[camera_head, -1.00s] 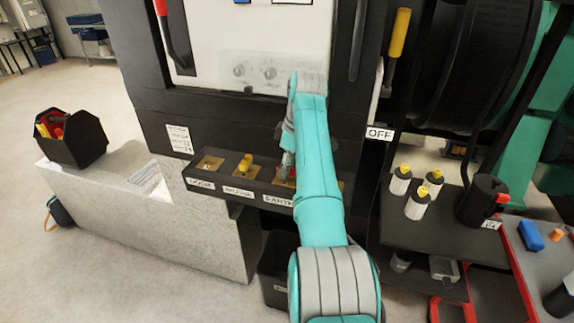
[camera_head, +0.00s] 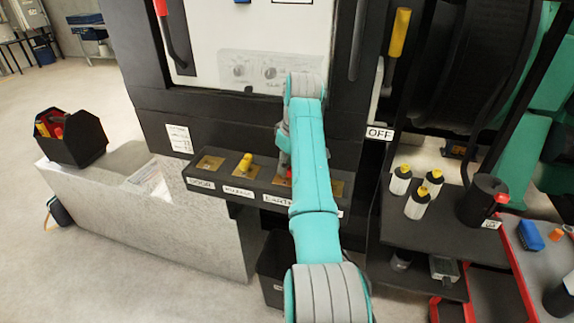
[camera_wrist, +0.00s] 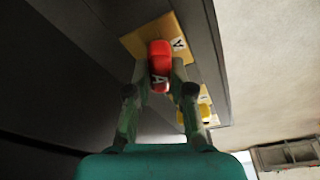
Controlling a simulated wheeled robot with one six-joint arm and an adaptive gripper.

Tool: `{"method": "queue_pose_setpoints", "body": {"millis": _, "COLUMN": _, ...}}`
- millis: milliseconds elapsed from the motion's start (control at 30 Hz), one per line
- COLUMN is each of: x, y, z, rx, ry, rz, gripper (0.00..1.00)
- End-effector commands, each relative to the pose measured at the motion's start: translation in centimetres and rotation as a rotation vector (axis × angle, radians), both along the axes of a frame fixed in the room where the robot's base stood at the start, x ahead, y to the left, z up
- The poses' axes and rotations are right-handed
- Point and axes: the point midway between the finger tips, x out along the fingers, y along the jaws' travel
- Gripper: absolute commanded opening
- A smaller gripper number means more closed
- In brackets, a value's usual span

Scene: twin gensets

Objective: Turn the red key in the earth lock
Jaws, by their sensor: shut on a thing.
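The red key (camera_wrist: 160,62) stands at a brass lock plate (camera_wrist: 133,43) in the wrist view. My gripper (camera_wrist: 160,76) has one finger on each side of the key's red head and is shut on it. The key's lower part and the keyhole are hidden. In the head view only a little of the red key (camera_head: 289,173) shows beside my arm, above the earth label (camera_head: 277,199). My teal forearm covers much of that lock.
A yellow key (camera_head: 245,162) stands in the neighbouring lock to the left, and the leftmost lock plate (camera_head: 210,163) looks empty. A dark cabinet rises behind the lock shelf. Yellow-capped bottles (camera_head: 417,203) stand on a shelf to the right.

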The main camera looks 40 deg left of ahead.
Motion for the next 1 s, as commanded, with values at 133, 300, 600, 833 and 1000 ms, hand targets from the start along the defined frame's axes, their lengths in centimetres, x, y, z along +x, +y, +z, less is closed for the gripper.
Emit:
{"method": "queue_pose_setpoints", "body": {"millis": 133, "x": -0.01, "y": 0.0, "z": 0.01, "rx": 0.001, "ry": -0.001, "rz": -0.167, "gripper": 0.0}}
{"method": "queue_pose_setpoints", "body": {"millis": 300, "x": -0.02, "y": -0.01, "z": -0.03, "rx": 0.0, "ry": -0.001, "rz": -0.363, "gripper": 0.0}}
{"method": "queue_pose_setpoints", "body": {"millis": 600, "x": -0.03, "y": 0.03, "z": 0.01, "rx": 0.0, "ry": -0.001, "rz": -0.712, "gripper": 0.0}}
{"method": "queue_pose_setpoints", "body": {"millis": 833, "x": -0.01, "y": 0.01, "z": 0.01, "rx": 0.0, "ry": 0.0, "rz": -0.982, "gripper": 0.0}}
{"method": "queue_pose_setpoints", "body": {"millis": 1000, "x": -0.02, "y": 0.02, "z": 0.01, "rx": 0.0, "ry": 0.0, "rz": -1.134, "gripper": 0.0}}
